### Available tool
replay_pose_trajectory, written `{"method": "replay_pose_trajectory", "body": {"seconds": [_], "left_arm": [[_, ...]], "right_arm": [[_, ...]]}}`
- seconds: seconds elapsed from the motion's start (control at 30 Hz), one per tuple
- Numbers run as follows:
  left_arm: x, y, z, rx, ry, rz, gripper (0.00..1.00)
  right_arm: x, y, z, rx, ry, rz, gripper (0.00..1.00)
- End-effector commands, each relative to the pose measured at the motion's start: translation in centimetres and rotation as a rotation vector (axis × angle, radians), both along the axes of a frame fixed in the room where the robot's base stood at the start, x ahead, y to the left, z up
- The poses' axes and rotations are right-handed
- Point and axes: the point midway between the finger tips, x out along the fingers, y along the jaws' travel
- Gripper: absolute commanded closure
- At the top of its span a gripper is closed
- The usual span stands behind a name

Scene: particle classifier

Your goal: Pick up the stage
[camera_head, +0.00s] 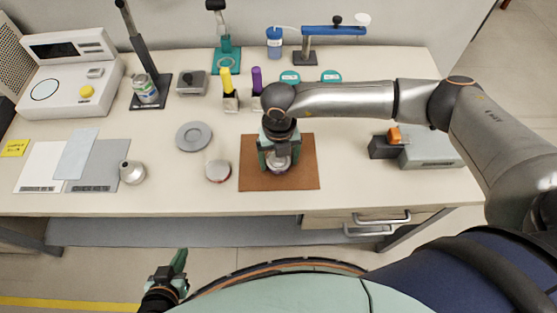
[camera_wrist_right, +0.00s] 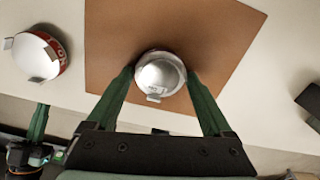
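A round silver domed piece (camera_wrist_right: 160,73) with a small pale tab sits on the brown mat (camera_head: 305,178). It also shows in the head view (camera_head: 279,166), partly covered by my right gripper. Nothing is labelled as the stage; this piece may be it. My right gripper (camera_wrist_right: 160,76) points down, with one green finger on each side of the piece. The fingertips are at its sides, but I cannot tell whether they press on it. My left gripper (camera_head: 179,260) is low, off the table's front edge, away from the objects. Its finger opening cannot be made out.
Left of the mat are a red-and-white round tin (camera_head: 218,171), a grey disc (camera_head: 194,136) and a silver knob-like part (camera_head: 132,172). A grey box with an orange switch (camera_head: 396,136) is at right. Yellow (camera_head: 228,88) and purple (camera_head: 257,82) tools stand behind.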

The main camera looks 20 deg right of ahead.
Motion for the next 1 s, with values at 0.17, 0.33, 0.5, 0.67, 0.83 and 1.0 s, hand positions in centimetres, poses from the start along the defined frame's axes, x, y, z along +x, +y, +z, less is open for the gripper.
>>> {"method": "replay_pose_trajectory", "body": {"seconds": [0.17,0.33,0.5,0.67,0.83,1.0], "left_arm": [[0.00,-0.01,0.01,0.000,0.000,0.000,1.00],[0.00,-0.02,0.02,-0.001,0.000,-0.001,1.00],[0.00,-0.02,0.02,-0.001,-0.001,-0.001,1.00],[0.00,-0.02,0.04,-0.001,-0.001,-0.001,1.00],[0.01,-0.02,0.04,-0.001,-0.001,-0.001,1.00],[0.01,-0.02,-0.10,0.000,-0.001,0.000,1.00]], "right_arm": [[0.01,0.01,0.04,0.000,0.000,0.000,0.36],[0.02,0.02,0.06,0.001,-0.001,0.000,0.55],[0.02,0.03,0.07,0.001,-0.001,0.000,0.74],[0.06,0.05,0.13,0.002,-0.002,0.000,0.90],[0.06,0.04,0.13,0.001,-0.002,0.000,0.90],[0.09,0.04,0.54,0.002,-0.003,0.000,0.90]]}}
